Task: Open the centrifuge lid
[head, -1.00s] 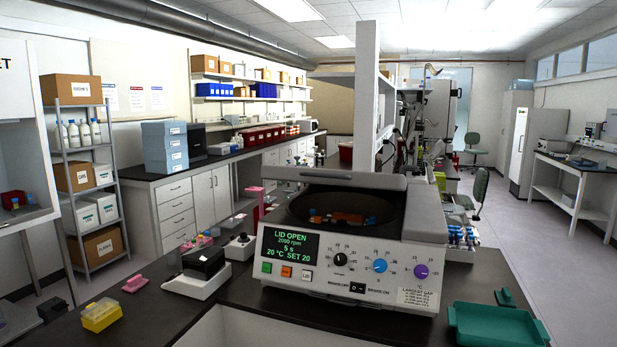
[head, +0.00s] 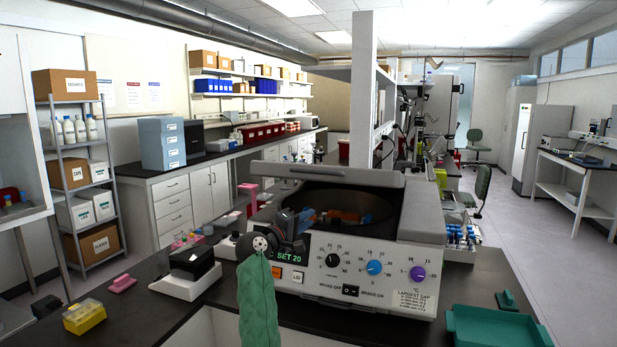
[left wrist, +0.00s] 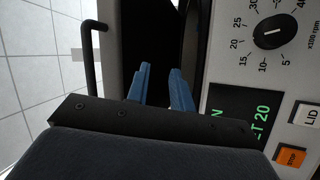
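The centrifuge (head: 395,285) stands on the dark bench, a white box with black, blue and purple knobs. Its grey lid (head: 333,178) is raised along the back. The round dark bowl (head: 370,207) is uncovered, with orange and blue parts inside. My left gripper (head: 303,217) is at the bowl's front left edge, above the display panel. The left wrist view shows its two blue fingers (left wrist: 160,72) apart, with nothing held between them. The display (left wrist: 240,115) is partly hidden by my arm in the head view. My right gripper is out of view.
A white device with a black top (head: 192,270) and a yellow tube box (head: 84,316) stand left of the centrifuge. A teal tray (head: 497,330) lies at the front right.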

